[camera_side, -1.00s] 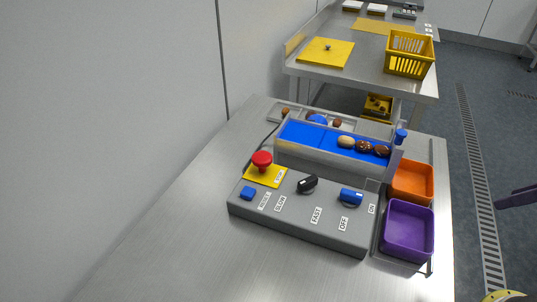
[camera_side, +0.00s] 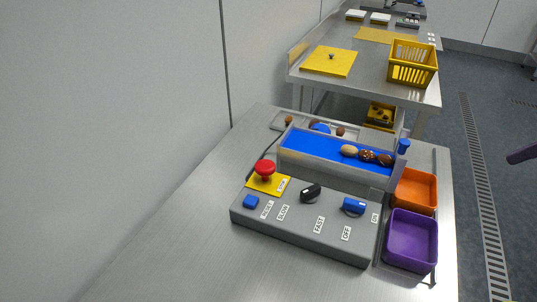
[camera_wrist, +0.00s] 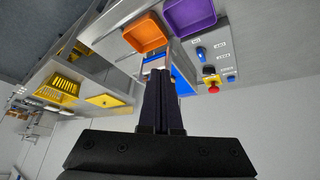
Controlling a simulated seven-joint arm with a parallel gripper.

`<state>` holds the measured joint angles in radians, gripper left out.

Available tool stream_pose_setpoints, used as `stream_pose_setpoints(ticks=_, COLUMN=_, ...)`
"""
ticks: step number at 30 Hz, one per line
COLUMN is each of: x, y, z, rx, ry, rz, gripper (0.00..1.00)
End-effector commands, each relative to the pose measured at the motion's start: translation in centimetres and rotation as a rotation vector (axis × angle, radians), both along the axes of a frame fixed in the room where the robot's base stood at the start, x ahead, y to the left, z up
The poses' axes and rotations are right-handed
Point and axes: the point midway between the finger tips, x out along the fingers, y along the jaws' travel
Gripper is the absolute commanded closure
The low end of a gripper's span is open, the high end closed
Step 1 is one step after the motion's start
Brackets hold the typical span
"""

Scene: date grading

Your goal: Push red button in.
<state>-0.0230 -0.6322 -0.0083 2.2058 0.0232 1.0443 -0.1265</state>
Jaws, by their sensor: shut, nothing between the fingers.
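The red mushroom button (camera_side: 265,168) stands up from a yellow plate (camera_side: 262,184) at the left back corner of the grey control box (camera_side: 300,232). Its red cap stands clear above the plate. In the wrist view the red button (camera_wrist: 214,90) is right of my gripper (camera_wrist: 161,72), with a gap between them. My gripper's dark fingers are together and empty, pointing toward the conveyor end. In the side view my fingers cannot be made out.
The box also carries a blue reset button (camera_side: 251,202), a black knob (camera_side: 311,193) and a blue knob (camera_side: 354,205). Behind is a blue conveyor (camera_side: 315,145) with several dates. Orange (camera_side: 416,191) and purple (camera_side: 411,240) bins stand right. The table's left front is bare.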

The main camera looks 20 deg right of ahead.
Motion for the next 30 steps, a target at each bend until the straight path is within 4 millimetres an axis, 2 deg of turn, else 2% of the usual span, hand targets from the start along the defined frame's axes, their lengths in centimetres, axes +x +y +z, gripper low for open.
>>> stream_pose_setpoints(ticks=1, x=1.5, y=0.4, z=1.6, rx=-0.004, ry=0.000, rz=0.029, gripper=1.00)
stream_pose_setpoints(ticks=6, x=6.3, y=2.3, z=5.6, rx=-0.015, ry=0.006, rz=0.124, gripper=1.00)
stream_pose_setpoints(ticks=10, x=10.1, y=4.2, z=7.7, rx=-0.023, ry=0.018, rz=0.197, gripper=1.00)
stream_pose_setpoints(ticks=15, x=15.0, y=7.2, z=9.2, rx=-0.032, ry=0.036, rz=0.291, gripper=1.00)
stream_pose_setpoints(ticks=23, x=21.8, y=13.1, z=8.8, rx=-0.042, ry=0.076, rz=0.427, gripper=1.00)
stream_pose_setpoints(ticks=26, x=24.2, y=15.7, z=7.8, rx=-0.045, ry=0.093, rz=0.476, gripper=1.00)
stream_pose_setpoints(ticks=30, x=26.9, y=19.6, z=5.4, rx=-0.050, ry=0.127, rz=0.539, gripper=1.00)
